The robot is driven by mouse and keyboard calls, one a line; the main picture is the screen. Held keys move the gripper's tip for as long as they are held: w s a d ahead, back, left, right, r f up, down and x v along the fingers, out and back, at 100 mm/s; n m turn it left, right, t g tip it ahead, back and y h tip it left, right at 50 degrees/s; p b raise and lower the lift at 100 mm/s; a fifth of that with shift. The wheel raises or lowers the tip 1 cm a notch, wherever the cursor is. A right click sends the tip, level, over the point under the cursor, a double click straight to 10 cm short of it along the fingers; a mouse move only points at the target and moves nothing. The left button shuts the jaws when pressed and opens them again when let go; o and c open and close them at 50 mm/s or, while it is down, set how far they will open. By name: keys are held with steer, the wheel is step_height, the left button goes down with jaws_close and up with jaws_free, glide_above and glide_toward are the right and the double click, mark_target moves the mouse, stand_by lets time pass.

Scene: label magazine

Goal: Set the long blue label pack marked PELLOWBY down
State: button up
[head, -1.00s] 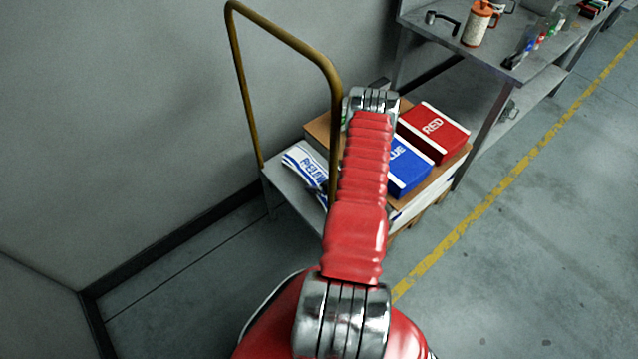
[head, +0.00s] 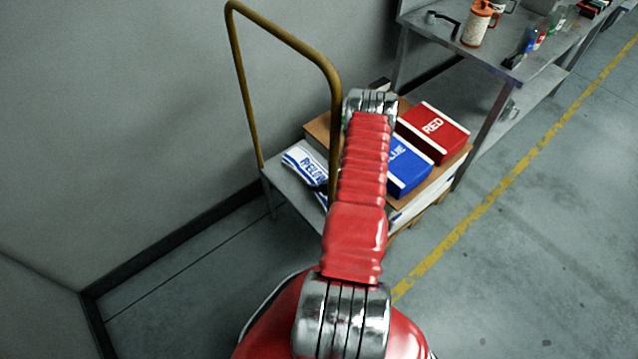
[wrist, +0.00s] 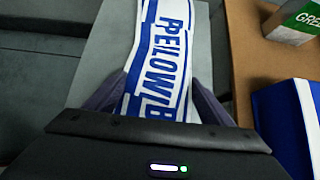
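The long blue and white label pack marked PELLOWBY (wrist: 162,48) runs up the middle of the wrist view. My gripper (wrist: 158,80) has one dark finger against each long side of it and looks shut on it. The pack's near end is hidden by the gripper body. In the head view the pack (head: 301,160) shows at the left of the grey trolley deck (head: 289,194), behind the handle. It lies at or just over the deck; I cannot tell if it touches. My arm hides the gripper in the head view.
A brown board (head: 444,178) on the right of the trolley bears a blue BLUE box (head: 408,172), a red RED box (head: 433,130) and a GREEN box (wrist: 297,20). The trolley's yellow handle (head: 240,80) rises beside the pack. A metal bench (head: 420,22) stands behind.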

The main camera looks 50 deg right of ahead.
steer(key=c, duration=1.1)
steer(key=shift+r, duration=0.25)
step_height(320, 180, up, 18)
steer(key=shift+f, duration=0.15)
stand_by(0.7)
